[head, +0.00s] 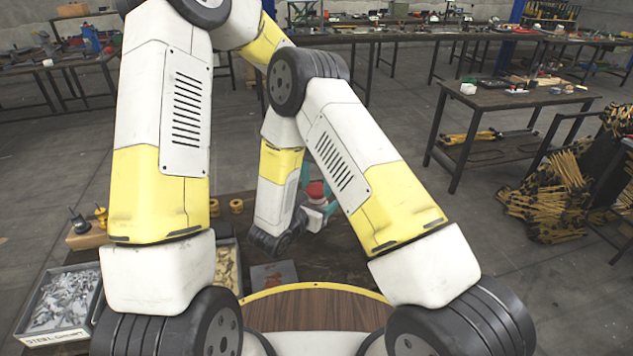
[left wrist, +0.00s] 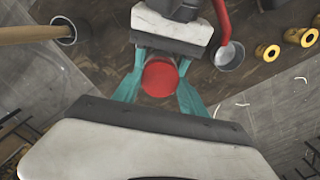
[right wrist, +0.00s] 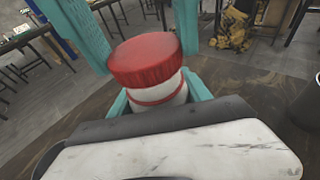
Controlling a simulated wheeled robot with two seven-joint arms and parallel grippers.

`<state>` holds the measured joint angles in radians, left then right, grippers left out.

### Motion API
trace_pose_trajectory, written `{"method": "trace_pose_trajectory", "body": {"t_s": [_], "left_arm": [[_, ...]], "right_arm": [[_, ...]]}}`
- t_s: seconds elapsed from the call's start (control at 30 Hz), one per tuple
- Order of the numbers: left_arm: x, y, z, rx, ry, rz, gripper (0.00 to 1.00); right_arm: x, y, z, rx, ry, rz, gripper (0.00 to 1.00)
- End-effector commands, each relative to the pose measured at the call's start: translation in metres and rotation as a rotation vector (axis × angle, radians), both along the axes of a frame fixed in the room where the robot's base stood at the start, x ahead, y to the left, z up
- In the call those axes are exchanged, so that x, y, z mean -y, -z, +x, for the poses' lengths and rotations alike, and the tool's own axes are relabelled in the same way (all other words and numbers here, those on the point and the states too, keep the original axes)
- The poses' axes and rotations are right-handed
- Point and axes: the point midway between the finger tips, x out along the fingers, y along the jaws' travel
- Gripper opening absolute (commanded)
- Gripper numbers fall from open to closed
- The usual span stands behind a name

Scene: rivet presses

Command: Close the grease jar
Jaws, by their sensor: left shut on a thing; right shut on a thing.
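The grease jar (right wrist: 174,98) is white with a red band around its upper part. Its red lid (right wrist: 145,62) is on top of it, with a white strip showing between lid and band. Whether the lid is fully seated I cannot tell. My right gripper (right wrist: 158,97) is shut on the jar body from the side. My left gripper (left wrist: 160,84) reaches down with its teal fingers on both sides of the lid, shut on it. The lid also shows from above in the left wrist view (left wrist: 160,76) and small in the head view (head: 315,189).
Yellow spools (head: 236,206) stand on the dark bench left of the jar. A bin of metal scraps (head: 93,308) and a wooden block (head: 86,239) are farther left. A red-handled cup (left wrist: 230,56) lies near the grippers. My arms hide much of the bench.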

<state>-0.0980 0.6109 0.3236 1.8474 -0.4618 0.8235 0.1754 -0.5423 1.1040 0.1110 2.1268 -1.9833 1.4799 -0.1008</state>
Motion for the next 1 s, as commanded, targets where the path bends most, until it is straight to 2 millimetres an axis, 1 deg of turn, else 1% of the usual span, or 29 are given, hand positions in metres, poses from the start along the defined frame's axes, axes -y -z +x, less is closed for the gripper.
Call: {"method": "trace_pose_trajectory", "body": {"t_s": [0.37,1.0], "left_arm": [[0.0,0.0,0.0,0.0,-0.001,0.0,0.07],[0.0,0.011,0.0,-0.001,0.002,-0.001,0.07]], "right_arm": [[0.0,0.0,0.0,0.001,0.0,0.0,0.0],[0.0,-0.001,0.0,0.001,0.0,0.0,0.0]]}}
